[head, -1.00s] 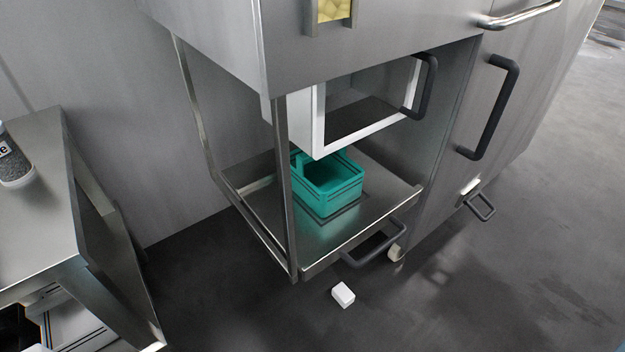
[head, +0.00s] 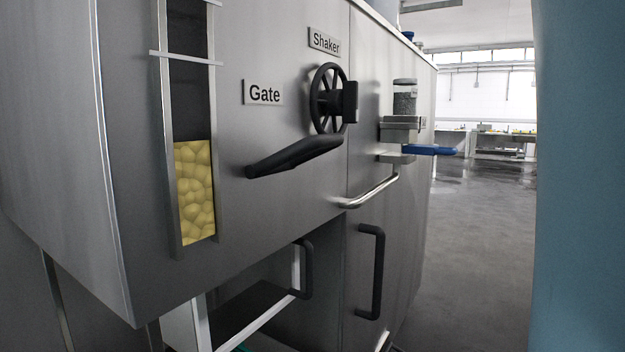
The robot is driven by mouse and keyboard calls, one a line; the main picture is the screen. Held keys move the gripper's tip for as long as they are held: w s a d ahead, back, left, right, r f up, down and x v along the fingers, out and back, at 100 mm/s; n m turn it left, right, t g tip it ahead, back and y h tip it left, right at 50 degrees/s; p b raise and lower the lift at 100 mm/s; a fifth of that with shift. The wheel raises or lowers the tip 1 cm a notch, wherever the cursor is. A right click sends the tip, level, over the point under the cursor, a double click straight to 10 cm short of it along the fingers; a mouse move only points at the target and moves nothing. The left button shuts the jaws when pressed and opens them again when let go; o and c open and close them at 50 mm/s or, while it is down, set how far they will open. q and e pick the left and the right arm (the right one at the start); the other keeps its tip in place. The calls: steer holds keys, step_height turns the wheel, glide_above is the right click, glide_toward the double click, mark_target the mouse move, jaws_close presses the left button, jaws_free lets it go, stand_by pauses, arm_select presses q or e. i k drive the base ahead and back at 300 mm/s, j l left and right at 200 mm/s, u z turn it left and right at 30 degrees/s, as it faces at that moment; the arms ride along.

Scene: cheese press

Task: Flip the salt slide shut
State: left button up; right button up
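A clear jar (head: 405,98) of dark grains stands on a metal block (head: 401,128) on the far part of the steel machine's front. A flat blue handle (head: 431,150) sticks out to the right from under this block, beside a small metal plate (head: 397,158). This looks like the salt slide, but no label on it is readable. I cannot tell from here whether the slide is open or shut. Neither of my grippers is in view.
The machine also carries a Gate lever (head: 295,157), a black Shaker handwheel (head: 328,98) and a window of yellow curds (head: 194,190). A steel bar handle (head: 372,190) and black door handles (head: 371,272) protrude. The floor (head: 475,260) right of the machine is clear.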

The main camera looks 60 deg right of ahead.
mark_target(423, 150)
steer(key=z, duration=2.5)
steer(key=l+z, duration=0.4)
steer(key=i+l+z, duration=0.15)
steer(key=l+z, duration=0.3)
steer(key=j, duration=0.1)
